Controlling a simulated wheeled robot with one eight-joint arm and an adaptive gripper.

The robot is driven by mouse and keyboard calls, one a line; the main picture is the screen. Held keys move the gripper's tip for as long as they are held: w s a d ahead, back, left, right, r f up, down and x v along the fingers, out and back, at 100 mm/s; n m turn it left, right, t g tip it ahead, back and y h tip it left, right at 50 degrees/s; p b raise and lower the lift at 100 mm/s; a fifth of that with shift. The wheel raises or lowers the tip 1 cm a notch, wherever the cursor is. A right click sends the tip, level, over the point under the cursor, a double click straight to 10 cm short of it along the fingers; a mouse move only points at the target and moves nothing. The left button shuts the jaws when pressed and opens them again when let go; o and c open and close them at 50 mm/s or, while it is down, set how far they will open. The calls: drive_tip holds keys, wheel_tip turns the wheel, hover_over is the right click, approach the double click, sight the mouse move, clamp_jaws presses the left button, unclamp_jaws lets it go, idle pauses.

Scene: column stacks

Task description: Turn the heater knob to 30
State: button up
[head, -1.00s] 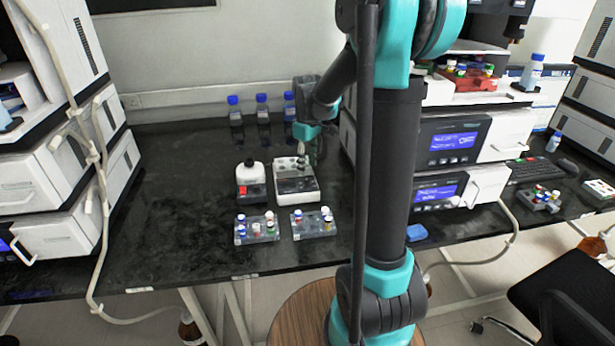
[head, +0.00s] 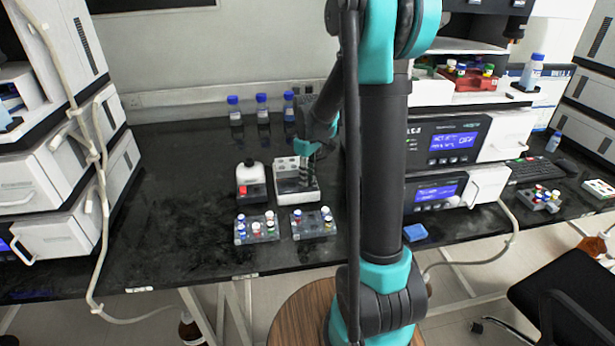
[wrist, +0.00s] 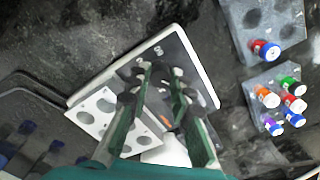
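The heater (head: 296,196) is a white box with a dark front panel and a pale, holed block on top. In the wrist view its dark panel (wrist: 172,52) shows small pale markings, and the holed block (wrist: 98,108) lies to the left. My gripper (head: 308,172) is low over the heater's right side in the head view. In the wrist view my gripper (wrist: 163,76) has two green-and-dark fingers standing apart over the panel, with a gap between them. I cannot make out the knob clearly; the fingers cover part of the panel.
A white device with a red part (head: 250,180) stands just left of the heater. Two vial racks (head: 256,238) (head: 310,230) sit in front. Blue-capped bottles (head: 262,108) stand behind. The bench's left part is clear.

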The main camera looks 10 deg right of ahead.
clamp_jaws()
drive_tip(key=shift+m, duration=0.4)
drive_tip(key=m, duration=0.4)
drive_tip(key=shift+m, duration=0.3)
drive_tip(key=m, duration=0.6)
drive_tip(key=shift+m, duration=0.3)
drive_tip(key=o, duration=0.8)
unclamp_jaws()
drive_tip(key=shift+r, duration=0.1)
